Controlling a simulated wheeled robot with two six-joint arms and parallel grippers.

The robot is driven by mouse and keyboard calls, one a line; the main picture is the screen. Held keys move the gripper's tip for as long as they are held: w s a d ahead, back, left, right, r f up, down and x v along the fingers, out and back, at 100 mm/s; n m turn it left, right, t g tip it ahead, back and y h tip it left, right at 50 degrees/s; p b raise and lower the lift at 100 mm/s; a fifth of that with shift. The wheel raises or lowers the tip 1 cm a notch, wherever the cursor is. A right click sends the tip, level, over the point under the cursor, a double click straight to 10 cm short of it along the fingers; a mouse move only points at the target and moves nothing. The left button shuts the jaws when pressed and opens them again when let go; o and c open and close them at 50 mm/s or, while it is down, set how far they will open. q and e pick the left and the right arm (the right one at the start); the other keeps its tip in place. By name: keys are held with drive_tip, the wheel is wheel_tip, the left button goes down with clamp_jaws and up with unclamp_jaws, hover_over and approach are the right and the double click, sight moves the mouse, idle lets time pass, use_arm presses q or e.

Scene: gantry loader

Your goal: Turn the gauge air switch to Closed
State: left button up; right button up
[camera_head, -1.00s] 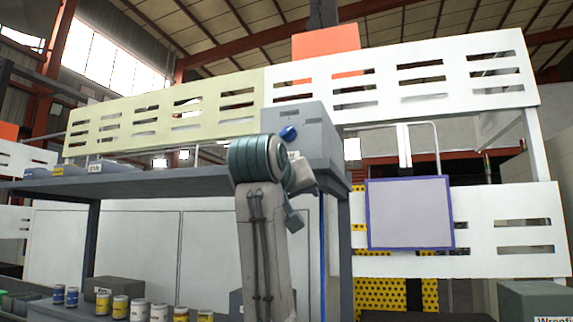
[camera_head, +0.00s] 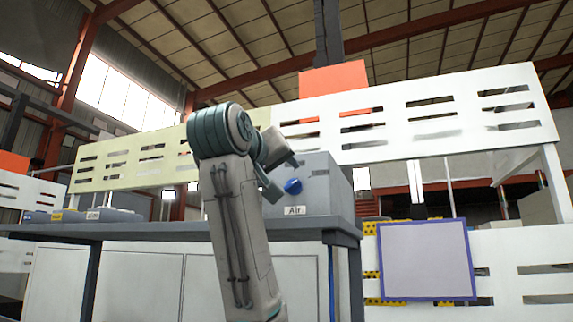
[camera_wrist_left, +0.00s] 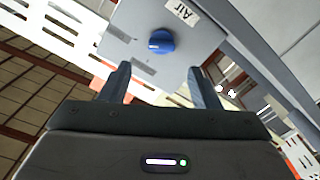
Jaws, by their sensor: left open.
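The air switch is a round blue knob (camera_head: 293,187) on the face of a grey box (camera_head: 328,188), with an "Air" label (camera_head: 294,211) below it. In the left wrist view the knob (camera_wrist_left: 160,41) sits centred ahead, between and beyond my open fingertips, with the label (camera_wrist_left: 181,13) upside down above it. My left gripper (camera_wrist_left: 160,74) is open and empty, apart from the knob. In the head view my left gripper (camera_head: 280,172) is just left of the knob, partly hidden by its wrist. The knob's setting is too small to read. My right gripper is out of view.
The box stands on a grey shelf (camera_head: 180,231), with low labelled boxes (camera_head: 95,215) at its left end. Slotted white panels (camera_head: 415,118) stand behind. A purple-framed board (camera_head: 425,260) hangs at the right. The space directly before the knob looks clear.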

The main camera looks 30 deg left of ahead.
sight(290, 183)
use_arm(q)
drive_tip(key=p+x, duration=0.2)
drive_tip(key=x, duration=0.4)
drive_tip(key=shift+w+f+p, duration=0.1)
drive_tip(key=shift+w+p, duration=0.2)
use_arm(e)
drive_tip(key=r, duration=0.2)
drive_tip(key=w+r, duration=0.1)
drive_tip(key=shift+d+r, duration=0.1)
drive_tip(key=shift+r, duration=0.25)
use_arm(q)
drive_tip(key=shift+s, duration=0.15)
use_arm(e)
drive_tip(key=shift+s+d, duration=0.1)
